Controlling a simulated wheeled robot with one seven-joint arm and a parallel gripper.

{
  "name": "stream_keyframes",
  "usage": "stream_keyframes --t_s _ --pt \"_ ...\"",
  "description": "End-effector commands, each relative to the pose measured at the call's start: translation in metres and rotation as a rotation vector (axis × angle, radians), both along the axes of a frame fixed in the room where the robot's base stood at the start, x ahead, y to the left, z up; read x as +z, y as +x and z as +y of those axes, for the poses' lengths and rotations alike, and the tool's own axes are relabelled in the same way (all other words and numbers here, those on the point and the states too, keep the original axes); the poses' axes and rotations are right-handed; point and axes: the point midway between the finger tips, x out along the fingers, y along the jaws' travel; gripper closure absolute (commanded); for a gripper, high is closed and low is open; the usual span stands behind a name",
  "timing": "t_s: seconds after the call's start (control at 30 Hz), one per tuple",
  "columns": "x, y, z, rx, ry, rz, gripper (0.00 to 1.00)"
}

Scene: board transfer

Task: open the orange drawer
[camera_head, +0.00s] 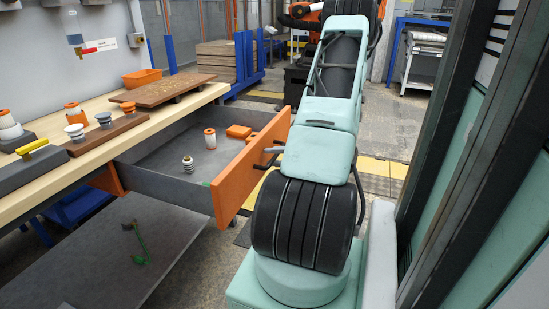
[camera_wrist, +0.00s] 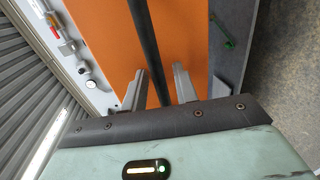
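The orange drawer front (camera_head: 246,172) stands well out from under the workbench in the head view, so the drawer is open and its grey inside (camera_head: 165,158) shows. In the wrist view the orange front (camera_wrist: 105,35) fills the upper middle. The dark bar handle (camera_wrist: 150,45) runs across it and passes between my two fingers. My gripper (camera_wrist: 160,80) is open around the handle, with a visible gap on each side of the bar. In the head view my gripper (camera_head: 270,158) is at the outer face of the drawer front, partly hidden by my arm.
Inside the drawer are an orange-and-white cylinder (camera_head: 210,139), a spring-like part (camera_head: 188,165) and orange blocks (camera_head: 238,131). The bench top (camera_head: 50,185) holds several parts and boards. A lower grey shelf (camera_head: 110,260) lies beneath. A green-panelled structure (camera_head: 470,190) stands close on my right.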

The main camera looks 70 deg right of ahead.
Motion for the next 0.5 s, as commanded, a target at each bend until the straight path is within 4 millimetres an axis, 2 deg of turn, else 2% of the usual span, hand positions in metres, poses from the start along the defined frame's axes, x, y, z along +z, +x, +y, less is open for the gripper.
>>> stream_keyframes --t_s 0.17,0.27,0.37,0.5 --pt "0.000 -0.002 0.000 0.000 0.001 0.000 0.71" --pt "0.002 -0.010 0.000 -0.002 0.000 0.000 0.71" --pt "0.005 -0.026 -0.001 -0.004 -0.001 0.001 0.71" --pt "0.012 -0.057 -0.001 -0.005 0.000 0.002 0.71"
